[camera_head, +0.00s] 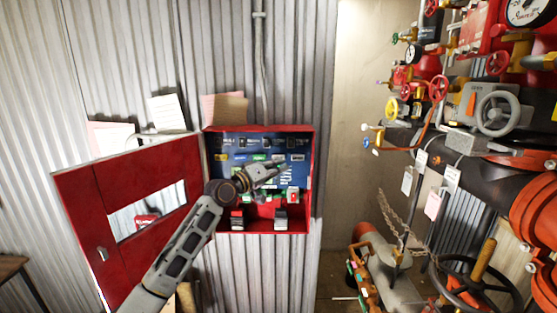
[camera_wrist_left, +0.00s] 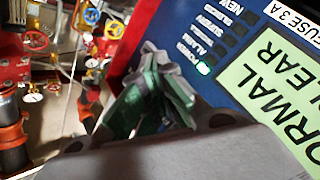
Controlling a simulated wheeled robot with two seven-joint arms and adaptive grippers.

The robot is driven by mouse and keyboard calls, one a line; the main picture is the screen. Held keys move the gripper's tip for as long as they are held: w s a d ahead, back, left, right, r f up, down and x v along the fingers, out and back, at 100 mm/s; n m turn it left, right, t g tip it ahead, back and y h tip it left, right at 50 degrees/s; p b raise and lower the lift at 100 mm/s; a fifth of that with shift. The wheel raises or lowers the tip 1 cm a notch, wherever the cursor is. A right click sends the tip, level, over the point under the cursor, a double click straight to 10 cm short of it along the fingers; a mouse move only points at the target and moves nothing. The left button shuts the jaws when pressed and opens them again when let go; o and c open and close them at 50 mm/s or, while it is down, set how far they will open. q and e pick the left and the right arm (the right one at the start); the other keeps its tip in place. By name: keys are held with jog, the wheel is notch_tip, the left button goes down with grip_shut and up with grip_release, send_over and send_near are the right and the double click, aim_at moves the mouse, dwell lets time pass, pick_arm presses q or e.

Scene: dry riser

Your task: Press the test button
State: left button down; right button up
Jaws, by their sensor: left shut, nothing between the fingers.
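An open red wall cabinet (camera_head: 309,180) holds a blue control panel (camera_head: 240,146) in the head view. My left arm reaches across its front, and my left gripper (camera_head: 275,171) is shut and empty in front of the panel. A pale green label (camera_wrist_left: 275,85) reading "NORMAL" and "CLEAR" is close by. I cannot make out which part is the test button; the arm and gripper hide some of the panel. My right gripper is out of view.
The red cabinet door (camera_head: 75,200) stands open to the left, with a window in it. Red valves, gauges and a large dark pipe (camera_head: 480,165) fill the right side. A chain (camera_head: 395,220) hangs there. Papers (camera_head: 168,112) are fixed to the corrugated wall.

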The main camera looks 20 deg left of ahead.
pick_arm(q)
jog(key=shift+w+a+b, duration=0.25)
jog(key=shift+w+b, duration=0.05)
jog(key=shift+w, duration=0.55)
dwell(1.4)
jog(key=shift+s, duration=0.15)
jog(key=shift+s+d+p, duration=0.25)
jog(key=shift+s+p, duration=0.35)
jog(key=shift+s, duration=0.15)
dwell(0.4)
jog(key=s+p, duration=0.1)
jog(key=s, duration=0.1)
jog(key=s+d+p, duration=0.1)
jog(key=s, duration=0.2)
jog(key=shift+d+p, duration=0.2)
jog(key=shift+p, duration=0.2)
jog(key=shift+f, duration=0.1)
dwell(0.6)
